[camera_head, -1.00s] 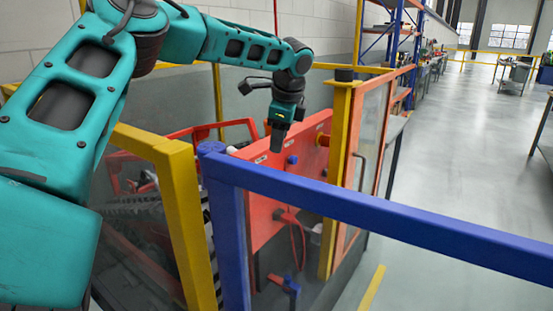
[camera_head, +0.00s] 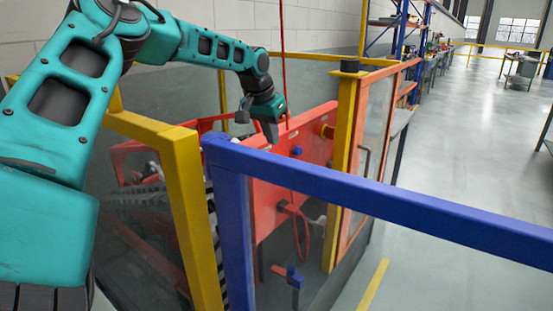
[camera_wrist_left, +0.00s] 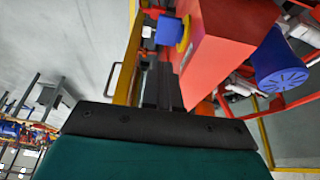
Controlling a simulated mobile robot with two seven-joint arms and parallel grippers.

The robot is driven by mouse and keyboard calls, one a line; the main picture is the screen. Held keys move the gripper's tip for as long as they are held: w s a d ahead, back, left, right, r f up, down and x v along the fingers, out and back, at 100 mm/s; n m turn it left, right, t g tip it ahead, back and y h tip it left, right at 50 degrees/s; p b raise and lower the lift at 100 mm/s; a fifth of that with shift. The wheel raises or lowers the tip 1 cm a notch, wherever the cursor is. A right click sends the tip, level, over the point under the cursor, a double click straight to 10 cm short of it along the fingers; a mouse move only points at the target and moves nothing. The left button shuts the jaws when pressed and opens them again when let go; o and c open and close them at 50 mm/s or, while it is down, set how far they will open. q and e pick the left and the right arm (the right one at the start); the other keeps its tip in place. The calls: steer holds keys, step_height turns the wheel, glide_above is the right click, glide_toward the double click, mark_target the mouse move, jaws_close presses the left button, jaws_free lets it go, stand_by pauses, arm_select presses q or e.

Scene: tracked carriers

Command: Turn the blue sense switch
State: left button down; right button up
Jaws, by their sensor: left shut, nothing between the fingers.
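A small blue knob (camera_head: 296,151), which looks like the sense switch, sits on the upper part of the red panel (camera_head: 275,200) in the head view. My left gripper (camera_head: 270,134) is shut and empty, pointing down just left of the blue knob and apart from it. A large blue round part (camera_wrist_left: 281,66) and a smaller blue part (camera_wrist_left: 169,30) beside a yellow one also show there; I cannot tell which is the switch. My right gripper is out of view.
A blue rail (camera_head: 400,197) crosses the foreground, and a yellow guard frame (camera_head: 180,200) stands left of it. A yellow post (camera_head: 345,150) stands right of the panel. A blue-and-red handle (camera_head: 289,277) is low down. The floor at right (camera_head: 455,140) is open.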

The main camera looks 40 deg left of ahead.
arm_select(q)
steer(key=x, duration=0.7)
steer(key=shift+s+f, duration=0.2)
steer(key=shift+f, duration=0.15)
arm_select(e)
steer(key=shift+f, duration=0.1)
